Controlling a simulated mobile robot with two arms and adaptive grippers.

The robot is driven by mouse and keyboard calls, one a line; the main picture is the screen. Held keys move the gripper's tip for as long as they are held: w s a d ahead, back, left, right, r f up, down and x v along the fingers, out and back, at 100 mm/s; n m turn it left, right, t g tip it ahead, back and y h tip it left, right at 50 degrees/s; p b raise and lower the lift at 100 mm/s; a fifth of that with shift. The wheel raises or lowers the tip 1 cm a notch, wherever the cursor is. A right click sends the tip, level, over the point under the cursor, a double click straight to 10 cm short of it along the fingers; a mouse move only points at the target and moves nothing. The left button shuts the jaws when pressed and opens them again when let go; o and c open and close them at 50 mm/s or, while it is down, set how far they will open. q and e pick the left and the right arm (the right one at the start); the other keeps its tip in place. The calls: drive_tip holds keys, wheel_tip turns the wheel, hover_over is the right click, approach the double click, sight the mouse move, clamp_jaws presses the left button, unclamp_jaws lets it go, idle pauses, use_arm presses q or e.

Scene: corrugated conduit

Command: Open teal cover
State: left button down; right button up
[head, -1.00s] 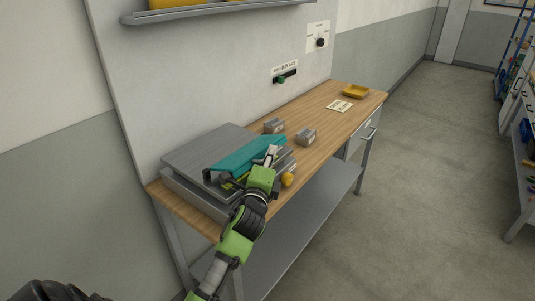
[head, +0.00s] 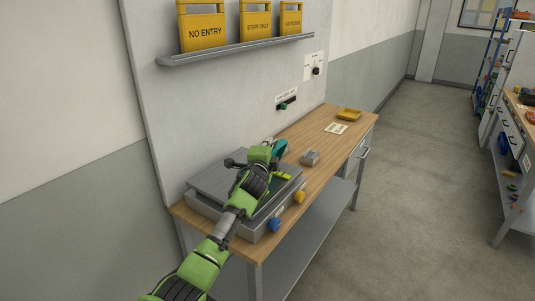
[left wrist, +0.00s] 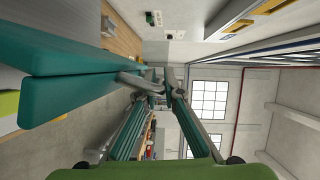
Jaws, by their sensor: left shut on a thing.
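The teal cover (head: 281,147) belongs to the grey box (head: 203,207) on the workbench. In the head view only a small teal part shows past my left gripper, at the box's far side; my arm hides the rest. My left gripper (head: 270,152) is shut on the cover's edge, above the box. In the left wrist view the cover (left wrist: 70,82) fills the left side and reaches the tips of the left gripper (left wrist: 160,87). A yellow-green part (head: 283,177) shows in the box beside my arm. My right gripper is not in view.
A small grey block (head: 310,158), a paper card (head: 336,128) and a yellow tray (head: 349,114) lie farther along the wooden bench. A shelf (head: 240,50) with yellow signs hangs above.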

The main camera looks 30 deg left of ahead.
use_arm(q)
drive_tip(key=shift+a+r, duration=0.25)
drive_tip(key=shift+a, duration=0.65)
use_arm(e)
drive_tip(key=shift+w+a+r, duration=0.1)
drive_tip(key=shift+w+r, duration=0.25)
use_arm(q)
drive_tip(key=c, duration=2.2)
unclamp_jaws()
drive_tip(key=shift+o, duration=0.2)
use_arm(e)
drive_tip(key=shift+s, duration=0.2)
use_arm(q)
drive_tip(key=v, duration=1.2)
drive_tip(key=shift+w, duration=0.1)
